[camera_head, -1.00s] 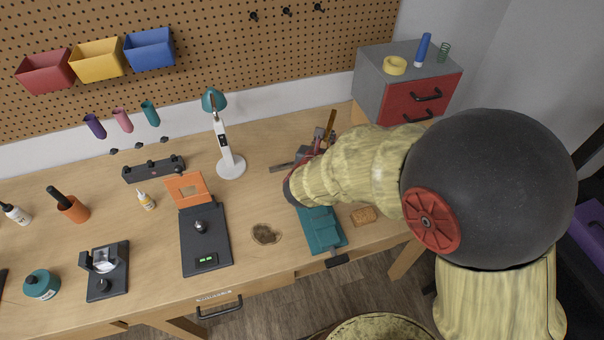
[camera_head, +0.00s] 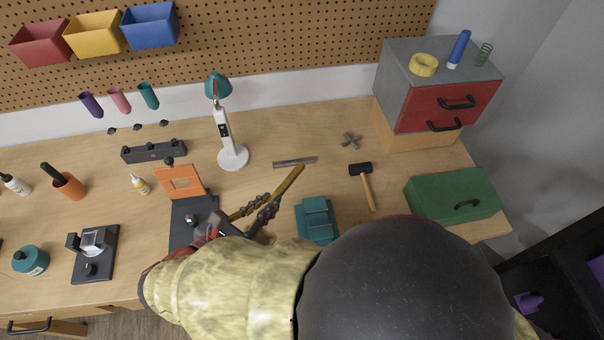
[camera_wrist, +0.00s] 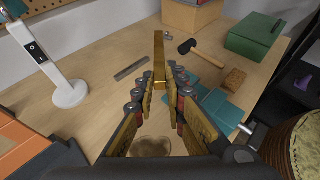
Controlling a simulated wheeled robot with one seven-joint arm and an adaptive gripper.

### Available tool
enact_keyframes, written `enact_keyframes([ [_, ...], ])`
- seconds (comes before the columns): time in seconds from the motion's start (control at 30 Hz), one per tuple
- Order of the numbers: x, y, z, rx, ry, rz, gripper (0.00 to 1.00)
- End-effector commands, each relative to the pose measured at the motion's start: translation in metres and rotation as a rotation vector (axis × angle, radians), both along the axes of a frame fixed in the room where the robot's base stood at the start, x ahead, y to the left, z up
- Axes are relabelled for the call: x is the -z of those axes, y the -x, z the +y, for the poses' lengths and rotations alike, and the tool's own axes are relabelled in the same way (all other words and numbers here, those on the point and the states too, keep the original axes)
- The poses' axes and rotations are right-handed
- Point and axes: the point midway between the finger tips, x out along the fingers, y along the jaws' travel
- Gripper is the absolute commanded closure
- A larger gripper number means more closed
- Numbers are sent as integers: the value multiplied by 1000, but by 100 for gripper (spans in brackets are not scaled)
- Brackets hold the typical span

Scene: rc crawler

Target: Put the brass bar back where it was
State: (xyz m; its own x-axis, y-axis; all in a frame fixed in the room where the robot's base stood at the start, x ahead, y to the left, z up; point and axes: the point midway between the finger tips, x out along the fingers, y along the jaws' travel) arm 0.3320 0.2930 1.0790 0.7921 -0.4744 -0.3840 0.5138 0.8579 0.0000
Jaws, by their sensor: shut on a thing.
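The brass bar (camera_head: 289,181) is a long, narrow, gold-coloured bar. My gripper (camera_head: 256,207) is shut on one end of it. The bar sticks out beyond the fingertips, toward the back right, above the workbench. In the wrist view the bar (camera_wrist: 159,57) points straight away from between the fingers (camera_wrist: 160,88). The held end is partly hidden by the fingers. My arm covers the front middle of the bench in the head view.
Near the bar are a teal vise (camera_head: 317,221), a flat grey strip (camera_head: 295,162), a hammer (camera_head: 367,187) and a white lamp (camera_head: 232,157). A black device with an orange frame (camera_head: 181,182) lies left. A green toolbox (camera_head: 452,198) stands right. Bare bench lies around the strip.

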Motion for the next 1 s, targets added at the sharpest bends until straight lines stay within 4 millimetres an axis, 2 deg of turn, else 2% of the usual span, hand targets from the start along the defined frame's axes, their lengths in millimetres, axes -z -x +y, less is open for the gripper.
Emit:
enact_keyframes([
  [0.1,2,19,3,3,1,-1,100],
  [0.23,7,19,2,11,0,-1,100],
  [0.37,18,-4,-1,15,0,-1,100],
  [0.63,46,-64,-7,15,0,0,100],
  [0.7,60,-75,-8,13,4,0,100],
  [0.9,87,-98,-9,12,0,0,100],
  [1.0,91,-104,-9,9,-1,-2,100],
])
